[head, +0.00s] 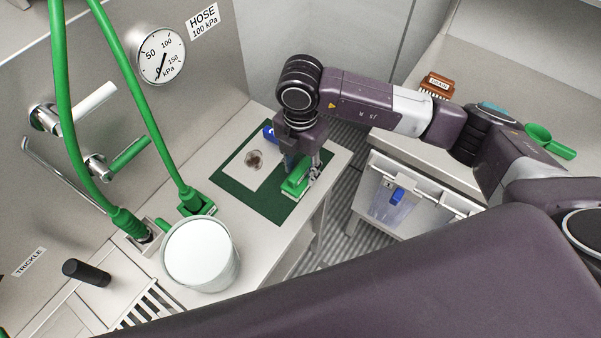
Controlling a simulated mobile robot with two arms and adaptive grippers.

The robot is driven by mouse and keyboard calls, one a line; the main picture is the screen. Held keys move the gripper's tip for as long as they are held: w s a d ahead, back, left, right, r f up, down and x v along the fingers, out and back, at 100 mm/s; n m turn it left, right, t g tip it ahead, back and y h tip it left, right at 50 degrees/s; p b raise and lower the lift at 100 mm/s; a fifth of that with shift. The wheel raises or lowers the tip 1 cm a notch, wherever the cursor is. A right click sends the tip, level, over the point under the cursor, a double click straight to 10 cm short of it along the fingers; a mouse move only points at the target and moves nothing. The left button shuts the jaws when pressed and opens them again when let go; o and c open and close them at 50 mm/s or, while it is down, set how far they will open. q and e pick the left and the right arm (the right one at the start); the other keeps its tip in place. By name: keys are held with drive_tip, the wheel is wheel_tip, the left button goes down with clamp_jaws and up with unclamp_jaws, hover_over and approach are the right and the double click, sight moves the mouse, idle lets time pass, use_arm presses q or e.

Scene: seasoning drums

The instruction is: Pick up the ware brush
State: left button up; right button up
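A green brush (295,187), which I take to be the ware brush, lies on the dark green mat (265,205) on the right part of the counter. My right gripper (304,169) points down over this brush. Its fingers stand apart, one towards each side of the brush, and partly hide it. I cannot tell whether the fingers touch it. The brush seems to rest on the mat. My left gripper is not in view.
A white sheet with a brown stain (254,159) and a blue item (269,132) lie beside the brush. A white bucket (201,255) and green hoses (143,110) stand left. A brown labelled brush (437,86) and a green scoop (548,141) are on the right-hand counter.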

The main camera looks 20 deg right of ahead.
sight(301, 168)
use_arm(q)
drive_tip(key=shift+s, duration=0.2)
use_arm(e)
clamp_jaws()
drive_tip(key=shift+r, duration=0.1)
drive_tip(key=shift+w+r, duration=0.1)
drive_tip(key=shift+r, duration=0.5)
use_arm(q)
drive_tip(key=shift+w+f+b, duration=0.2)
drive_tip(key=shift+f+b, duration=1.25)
drive_tip(key=shift+b, duration=0.05)
use_arm(e)
wheel_tip(301, 168, up, 19)
drive_tip(key=shift+f, duration=0.15)
drive_tip(key=c, duration=0.8)
unclamp_jaws()
clamp_jaws()
